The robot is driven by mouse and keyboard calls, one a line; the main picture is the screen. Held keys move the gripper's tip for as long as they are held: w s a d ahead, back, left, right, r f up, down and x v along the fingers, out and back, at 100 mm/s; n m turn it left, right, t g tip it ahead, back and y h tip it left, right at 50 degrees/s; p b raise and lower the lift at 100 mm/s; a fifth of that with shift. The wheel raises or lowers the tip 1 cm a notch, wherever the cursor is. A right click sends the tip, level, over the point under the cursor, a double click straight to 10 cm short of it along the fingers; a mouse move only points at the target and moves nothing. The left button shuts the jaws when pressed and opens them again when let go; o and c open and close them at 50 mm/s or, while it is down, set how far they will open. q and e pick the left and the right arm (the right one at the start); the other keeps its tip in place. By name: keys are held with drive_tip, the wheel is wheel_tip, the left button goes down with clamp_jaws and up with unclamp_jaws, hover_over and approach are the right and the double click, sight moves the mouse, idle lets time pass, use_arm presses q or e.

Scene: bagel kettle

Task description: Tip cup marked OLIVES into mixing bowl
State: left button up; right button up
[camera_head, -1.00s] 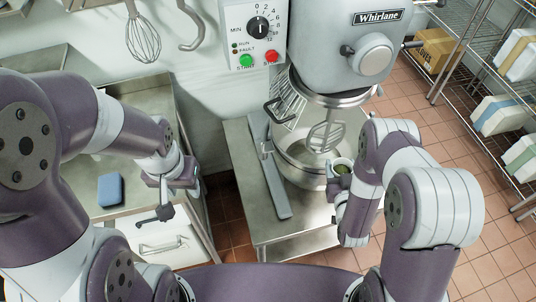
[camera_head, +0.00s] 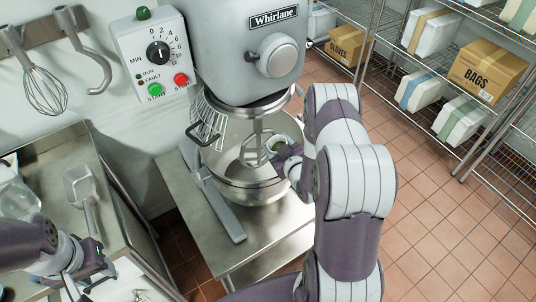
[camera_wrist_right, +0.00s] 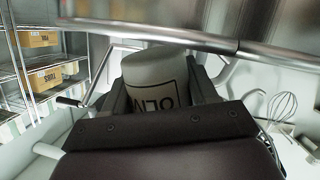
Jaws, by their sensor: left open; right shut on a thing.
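The cup (camera_head: 277,143) is pale, with green content showing in its mouth in the head view. In the right wrist view the same cup (camera_wrist_right: 155,73) shows part of a dark-lettered label, reading like OLIV. My right gripper (camera_head: 288,155) is shut on the cup and holds it over the right part of the steel mixing bowl (camera_head: 235,185), beside the beater (camera_head: 258,148). I cannot tell how far the cup is tilted. The bowl's floor is partly hidden by the beater and gripper. My left gripper (camera_head: 100,272) is open and empty at lower left.
The Whirlane mixer head (camera_head: 245,45) hangs over the bowl, with a wire guard (camera_head: 208,122) at its left. A long grey bar (camera_head: 215,200) lies on the steel table (camera_head: 255,240). A scoop (camera_head: 82,190) lies in the left sink area. Shelves with boxes (camera_head: 485,70) stand at right.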

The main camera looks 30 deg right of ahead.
drive_tip(key=shift+w+d+r+n, duration=0.15)
drive_tip(key=shift+d+r+n, duration=0.05)
drive_tip(key=shift+d+n, duration=0.15)
drive_tip(key=n+g+h+p, duration=0.1)
drive_tip(key=n, duration=0.1)
drive_tip(key=shift+d+n+h, duration=0.15)
drive_tip(key=shift+n+h, duration=0.2)
drive_tip(key=shift+h, duration=0.05)
drive_tip(key=n+h, duration=0.2)
drive_tip(key=n, duration=0.1)
drive_tip(key=shift+a, duration=0.2)
drive_tip(key=n, duration=0.1)
drive_tip(key=r+n+h, duration=0.1)
drive_tip(key=n, duration=0.1)
drive_tip(key=shift+w+a+r+h, duration=0.1)
drive_tip(key=shift+a+h, duration=0.2)
drive_tip(key=shift+a, duration=0.1)
drive_tip(key=shift+a+r+n+h+b, duration=0.1)
drive_tip(key=shift+r+n+h+b, duration=0.15)
drive_tip(key=shift+n, duration=0.35)
drive_tip(key=shift+r+n+h+b, duration=0.15)
drive_tip(key=shift+n+h, duration=0.2)
drive_tip(key=shift+n, duration=0.25)
